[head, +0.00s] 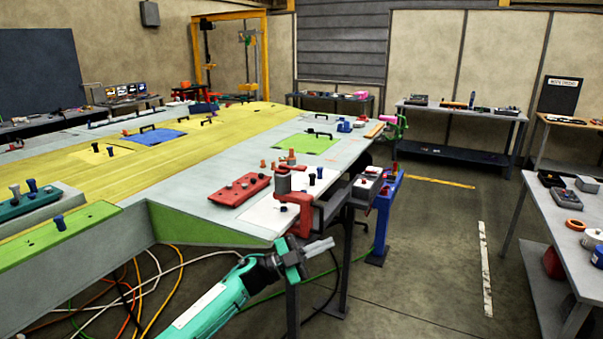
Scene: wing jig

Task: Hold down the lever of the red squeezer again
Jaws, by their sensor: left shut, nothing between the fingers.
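The red squeezer (304,218) is clamped at the near corner of the wing table, with a red C-shaped body and a grey block at its upper left. I cannot clearly make out its lever or whether it is down. My left gripper (322,245) is on the teal arm coming in from below. It is shut and empty, its fingers pointing right, just below and right of the squeezer in the picture. I cannot tell whether it touches it. My right gripper is not in view.
A red tray (239,190) with dark knobs lies on the table left of the squeezer. A blue stand (383,215) is to the right. Cables (140,285) run below the table edge. The floor (430,260) on the right is mostly clear.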

